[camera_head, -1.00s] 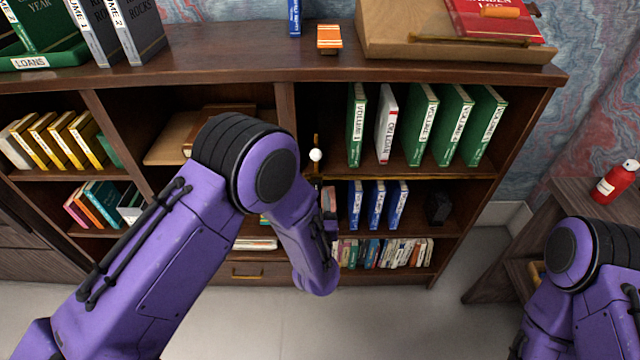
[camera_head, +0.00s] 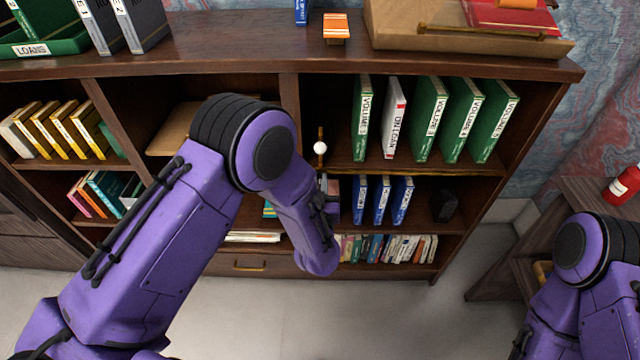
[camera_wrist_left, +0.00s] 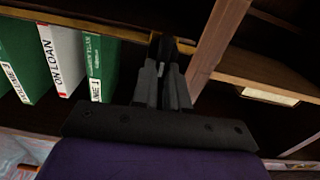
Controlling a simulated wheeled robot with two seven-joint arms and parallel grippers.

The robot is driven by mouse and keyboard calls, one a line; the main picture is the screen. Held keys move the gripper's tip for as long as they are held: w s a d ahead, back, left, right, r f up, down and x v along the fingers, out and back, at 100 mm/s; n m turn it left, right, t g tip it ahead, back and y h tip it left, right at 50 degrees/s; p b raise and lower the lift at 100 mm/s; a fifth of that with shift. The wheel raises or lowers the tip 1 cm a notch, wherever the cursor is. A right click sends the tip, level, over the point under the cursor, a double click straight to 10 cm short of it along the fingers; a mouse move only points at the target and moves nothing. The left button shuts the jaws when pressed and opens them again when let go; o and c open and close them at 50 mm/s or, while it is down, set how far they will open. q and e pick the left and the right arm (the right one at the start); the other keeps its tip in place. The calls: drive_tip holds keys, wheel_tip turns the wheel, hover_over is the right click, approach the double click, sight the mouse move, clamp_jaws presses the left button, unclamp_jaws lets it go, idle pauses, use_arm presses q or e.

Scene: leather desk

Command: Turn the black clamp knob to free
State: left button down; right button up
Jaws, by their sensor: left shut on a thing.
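My left gripper (camera_wrist_left: 165,85) is at the front edge of the middle shelf, just left of the green volumes in the head view. Its fingers point at the shelf edge and are shut on a small dark part, which I take to be the black clamp knob (camera_wrist_left: 156,45). The fingers hide most of it, so its turn angle cannot be read. Above it in the head view, a white ball (camera_head: 320,147) shows on a thin brass-coloured stem at the shelf edge. My left forearm hides much of the area below. My right gripper is out of view.
Green binders and a white ON LOAN binder (camera_head: 393,118) stand right of the grip. Blue books (camera_head: 380,200) stand on the shelf below. A wooden upright (camera_wrist_left: 218,40) is close beside the gripper. A red bottle (camera_head: 622,184) stands far right.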

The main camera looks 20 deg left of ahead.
use_arm(q)
drive_tip(key=n, duration=0.4)
drive_tip(key=shift+s+a+f+b, duration=0.1)
drive_tip(key=shift+a+f+b, duration=0.05)
drive_tip(key=shift+a+b, duration=0.2)
drive_tip(key=shift+s+a+f+n+b, duration=0.2)
drive_tip(key=shift+n+b, duration=0.45)
drive_tip(key=shift+n, duration=1.4)
drive_tip(key=shift+w+a+f+n+b, duration=0.1)
drive_tip(key=shift+f+n+b, duration=0.4)
drive_tip(key=shift+n, duration=1.6)
drive_tip(key=shift+s+a+f+n+b, duration=0.15)
drive_tip(key=shift+n+b, duration=0.65)
drive_tip(key=shift+n, duration=1.25)
drive_tip(key=shift+w+r, duration=0.1)
drive_tip(key=shift+r, duration=0.05)
drive_tip(key=c, duration=1.1)
unclamp_jaws()
drive_tip(key=shift+c, duration=0.2)
